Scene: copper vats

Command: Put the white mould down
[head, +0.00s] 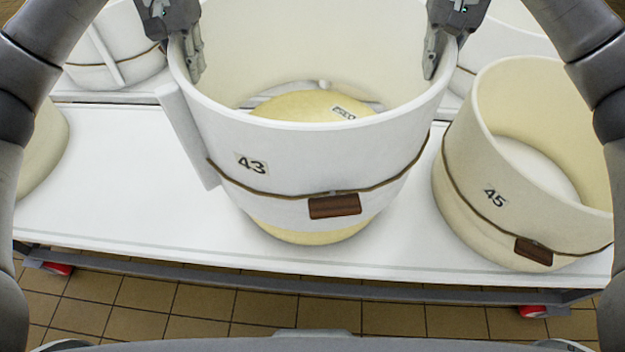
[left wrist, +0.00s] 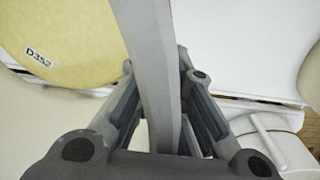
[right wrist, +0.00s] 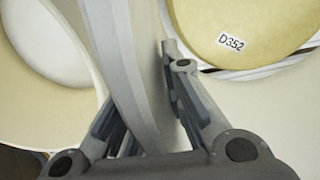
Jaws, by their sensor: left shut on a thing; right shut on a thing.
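The white mould (head: 300,150), marked 43, is an open ring with a brown cord and a brown block on its front. It is upright and raised above the white table (head: 130,190). A yellow cheese (head: 310,104) labelled D352 shows through the mould, and its lower edge shows below the mould's bottom rim. Whether the mould still surrounds the cheese's top, I cannot tell. My left gripper (head: 195,62) is shut on the mould's left rim, and my right gripper (head: 433,62) on its right rim. The rim passes between the fingers in both wrist views.
A cream mould (head: 463,190) marked 45 stands close at the right with a pale round inside. Another pale cheese (head: 42,150) lies at the left edge. More white moulds (head: 115,45) stand behind. The table is bare left of the mould and along the front.

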